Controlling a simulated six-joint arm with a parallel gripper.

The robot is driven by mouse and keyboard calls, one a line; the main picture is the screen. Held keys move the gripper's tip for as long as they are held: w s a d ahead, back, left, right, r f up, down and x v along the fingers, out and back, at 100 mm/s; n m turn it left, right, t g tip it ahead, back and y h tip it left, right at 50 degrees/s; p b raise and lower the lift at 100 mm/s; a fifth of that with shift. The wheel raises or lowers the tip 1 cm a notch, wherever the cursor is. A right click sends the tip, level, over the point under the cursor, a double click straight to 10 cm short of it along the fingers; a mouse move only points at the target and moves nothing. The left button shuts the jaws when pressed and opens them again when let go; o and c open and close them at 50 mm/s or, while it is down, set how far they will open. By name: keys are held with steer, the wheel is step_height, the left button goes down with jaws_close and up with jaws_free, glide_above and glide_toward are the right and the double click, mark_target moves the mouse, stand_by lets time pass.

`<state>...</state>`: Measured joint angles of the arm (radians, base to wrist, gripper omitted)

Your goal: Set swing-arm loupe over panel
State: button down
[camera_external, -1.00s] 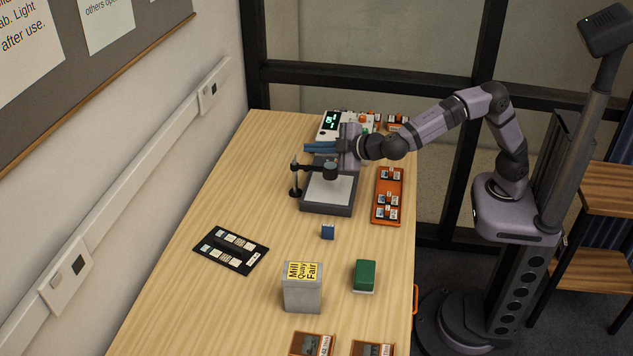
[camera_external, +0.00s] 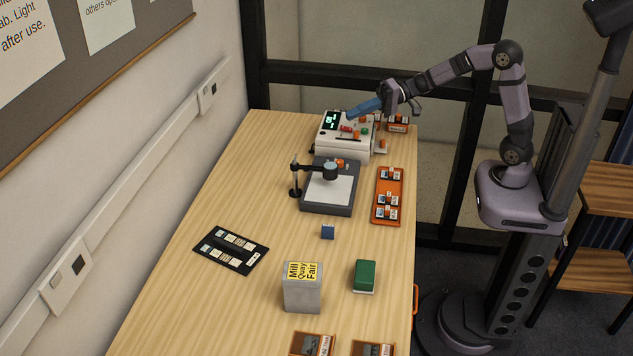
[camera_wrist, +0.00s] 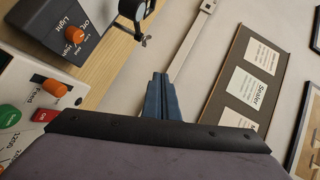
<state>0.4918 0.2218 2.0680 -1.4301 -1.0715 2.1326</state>
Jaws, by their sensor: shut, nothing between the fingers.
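The swing-arm loupe (camera_external: 330,171) is a black post with an arm and a round head, and its head hangs over the far part of the light panel (camera_external: 330,189). The panel is a white lit-looking area on a dark grey box. In the wrist view, part of the loupe (camera_wrist: 138,12) and the box's sloped face (camera_wrist: 62,25) with an orange knob show at the upper left. My gripper (camera_external: 350,115) is shut and empty, with blue fingers raised above the white machine, beyond the panel. Its closed fingers also show in the wrist view (camera_wrist: 160,82).
The white machine (camera_external: 340,140) with a display and coloured buttons stands behind the panel. An orange tray (camera_external: 377,213) of slides lies to the right. Left tabletop is clear.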

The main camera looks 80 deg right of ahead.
steer(key=s+d+r+m+t+y, duration=0.2)
steer(key=s+d+r+m, duration=0.1)
steer(key=s+r, duration=0.3)
step_height(320, 180, down, 19)
steer(key=shift+w+a+g+y+p, duration=0.3)
steer(key=shift+a+p, duration=0.05)
steer(key=shift+w+a+r, duration=0.1)
steer(key=p+x, duration=0.1)
steer(key=x, duration=0.9)
steer(key=shift+a+p, duration=0.55)
steer(key=shift+a, duration=0.55)
steer(key=shift+w+a, duration=0.1)
steer(key=shift+a, duration=0.65)
steer(key=shift+a, duration=0.1)
